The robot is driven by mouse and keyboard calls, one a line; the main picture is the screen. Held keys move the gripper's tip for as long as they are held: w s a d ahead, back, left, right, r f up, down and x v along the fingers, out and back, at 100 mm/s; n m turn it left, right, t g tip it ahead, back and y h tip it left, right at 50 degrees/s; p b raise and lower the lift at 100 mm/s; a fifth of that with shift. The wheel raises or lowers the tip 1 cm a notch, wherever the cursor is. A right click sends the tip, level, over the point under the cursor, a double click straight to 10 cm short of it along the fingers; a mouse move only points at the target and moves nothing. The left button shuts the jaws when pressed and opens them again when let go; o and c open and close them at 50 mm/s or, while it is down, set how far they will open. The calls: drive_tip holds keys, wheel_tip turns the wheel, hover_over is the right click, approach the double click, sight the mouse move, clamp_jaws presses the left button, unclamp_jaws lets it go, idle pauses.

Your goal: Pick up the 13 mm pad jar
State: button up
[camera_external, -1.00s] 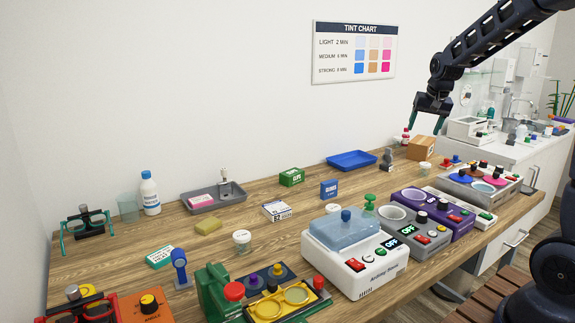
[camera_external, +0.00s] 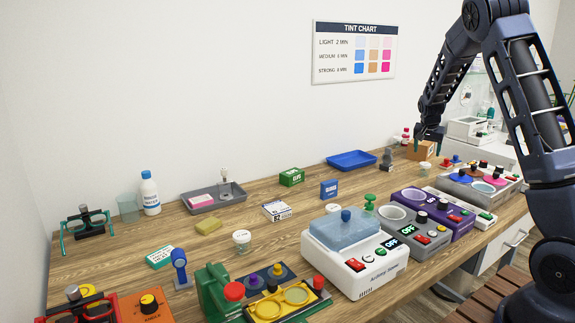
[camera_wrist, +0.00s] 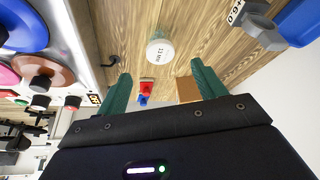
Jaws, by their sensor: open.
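The 13 mm pad jar (camera_wrist: 159,52) is a small white jar with "13 MM" on its lid. It also shows in the external view as a small pale jar (camera_external: 425,168) at the right part of the wooden bench. My gripper (camera_external: 428,149) is above and near it, with teal fingers. In the wrist view my gripper (camera_wrist: 161,74) is open and empty, and the jar appears in line with the gap, beyond the fingertips.
A cardboard box (camera_external: 421,151) stands close behind the jar. A grey lens block (camera_external: 387,160) and a blue tray (camera_external: 351,160) lie to its left. A tint machine (camera_external: 480,185) is to its right. Other white jars (camera_external: 242,240) and (camera_external: 333,208) stand farther left.

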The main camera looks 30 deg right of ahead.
sight(425, 164)
drive_tip(key=x, duration=1)
drive_tip(key=shift+d+f, duration=0.1)
drive_tip(key=shift+f, duration=0.2)
drive_tip(key=c, duration=1.1)
